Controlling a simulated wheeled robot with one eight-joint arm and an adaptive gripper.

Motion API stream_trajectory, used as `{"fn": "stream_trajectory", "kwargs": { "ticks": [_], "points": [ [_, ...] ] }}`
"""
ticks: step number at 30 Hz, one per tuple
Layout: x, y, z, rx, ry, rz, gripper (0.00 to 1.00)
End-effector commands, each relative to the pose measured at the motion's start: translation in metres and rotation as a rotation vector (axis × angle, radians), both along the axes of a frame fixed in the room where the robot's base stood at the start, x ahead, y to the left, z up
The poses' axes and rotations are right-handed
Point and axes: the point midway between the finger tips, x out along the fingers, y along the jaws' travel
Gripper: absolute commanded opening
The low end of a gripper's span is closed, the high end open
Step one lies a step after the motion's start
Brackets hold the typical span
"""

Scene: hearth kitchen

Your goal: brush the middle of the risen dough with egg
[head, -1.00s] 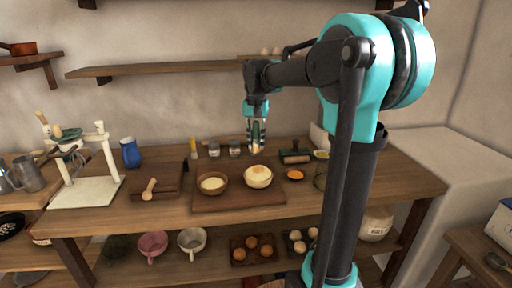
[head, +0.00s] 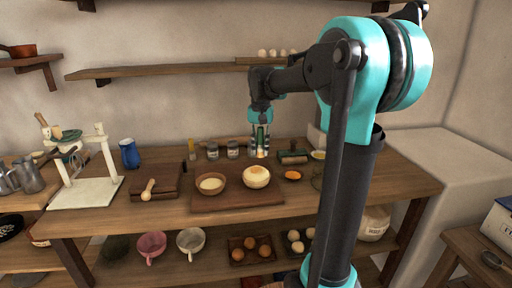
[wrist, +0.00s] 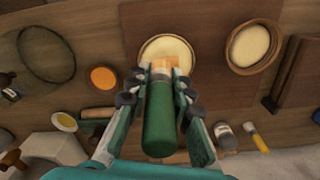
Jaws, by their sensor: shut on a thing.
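The risen dough (head: 256,183) is a pale, round mound on the wooden board. A yellow-orange patch shows on its top. In the wrist view the dough (wrist: 152,47) lies at the upper middle, partly behind the brush. My gripper (head: 261,145) is shut on the green handle of a brush (wrist: 159,125), and the brush points down. The bristle end overlaps the near edge of the dough in the wrist view. In the head view it shows just behind and above the dough; I cannot tell whether it touches. A small orange dish (head: 292,175), perhaps egg, sits right of the board.
A second bowl (head: 210,185) of pale contents stands left of the dough on the board (head: 238,203). Jars (head: 233,150) stand behind, with a rolling pin (head: 293,158) at the back right.

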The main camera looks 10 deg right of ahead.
Motion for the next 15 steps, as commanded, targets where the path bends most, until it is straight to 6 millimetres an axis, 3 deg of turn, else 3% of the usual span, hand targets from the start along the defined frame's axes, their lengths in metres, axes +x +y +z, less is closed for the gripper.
{"fn": "stream_trajectory", "kwargs": {
  "ticks": [15],
  "points": [
    [0.000,0.001,-0.045,0.000,0.000,0.000,0.00]
  ]
}}
